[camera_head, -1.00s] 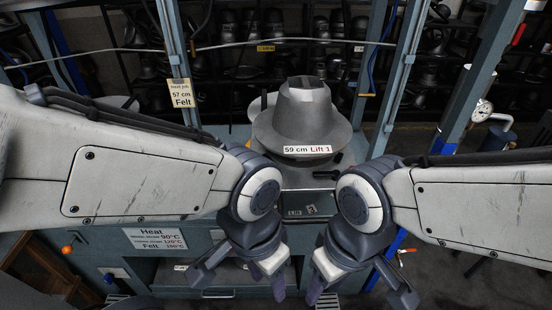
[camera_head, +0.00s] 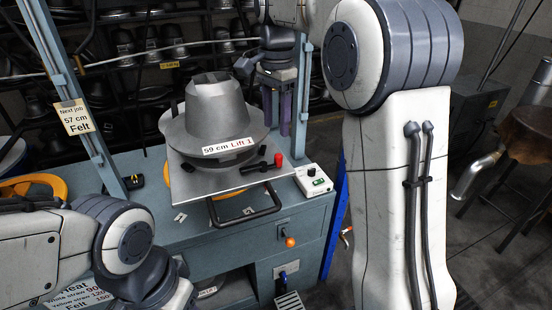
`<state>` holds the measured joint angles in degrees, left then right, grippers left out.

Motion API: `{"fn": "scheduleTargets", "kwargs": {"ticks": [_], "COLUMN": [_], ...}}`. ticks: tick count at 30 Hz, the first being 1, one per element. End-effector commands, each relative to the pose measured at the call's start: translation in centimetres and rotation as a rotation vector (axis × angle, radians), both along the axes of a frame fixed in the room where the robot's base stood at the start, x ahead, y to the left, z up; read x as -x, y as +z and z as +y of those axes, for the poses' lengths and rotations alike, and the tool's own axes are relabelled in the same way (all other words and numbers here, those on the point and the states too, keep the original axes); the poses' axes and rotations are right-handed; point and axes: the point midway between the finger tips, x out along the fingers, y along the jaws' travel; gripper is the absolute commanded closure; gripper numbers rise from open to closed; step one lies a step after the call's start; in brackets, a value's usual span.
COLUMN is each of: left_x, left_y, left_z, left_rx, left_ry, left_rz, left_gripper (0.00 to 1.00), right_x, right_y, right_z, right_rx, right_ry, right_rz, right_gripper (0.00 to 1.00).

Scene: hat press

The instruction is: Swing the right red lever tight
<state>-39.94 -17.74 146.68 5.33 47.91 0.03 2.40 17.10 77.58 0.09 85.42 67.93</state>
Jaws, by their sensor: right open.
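The right red lever shows as a red knob (camera_head: 278,160) at the end of a short black handle (camera_head: 255,167), on the right front of the press plate. It lies just right of the grey hat block (camera_head: 216,105) with its "59 cm Lift 1" label. My right gripper (camera_head: 285,118) points down with dark purple fingers apart. In the picture it is above the red knob, at the block's right side, and it does not touch the lever. The distance between them is hard to judge. My left wrist shows at the lower left; its fingers are out of frame.
A black U-shaped bar (camera_head: 246,216) juts from the plate's front. A white control box (camera_head: 314,180) stands right of the lever. A blue-grey frame post (camera_head: 70,90) rises at the left. Shelves of metal hat blocks stand behind.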

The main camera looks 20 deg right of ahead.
Motion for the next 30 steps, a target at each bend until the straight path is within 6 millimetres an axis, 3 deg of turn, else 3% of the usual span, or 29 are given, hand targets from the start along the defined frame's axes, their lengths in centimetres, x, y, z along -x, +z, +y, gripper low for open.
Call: {"fn": "scheduleTargets", "kwargs": {"ticks": [5, 19, 30], "left_x": [0.0, 0.0, 0.0], "left_y": [-0.1, 0.5, 0.5], "left_z": [0.0, 0.0, 0.0], "left_rx": [0.000, 0.000, 0.000], "left_ry": [0.000, 0.000, 0.000], "left_rz": [0.000, 0.000, 0.000], "left_gripper": [0.50, 0.50, 0.50], "right_x": [-0.4, -0.3, -0.4], "right_y": [-1.0, -8.8, -10.3], "right_z": [-0.9, -0.7, -0.7], "right_rx": [0.002, 0.001, 0.002], "right_ry": [-0.054, -0.047, -0.046], "right_rz": [0.004, 0.003, -0.002], "right_gripper": [0.45, 0.45, 0.45]}}
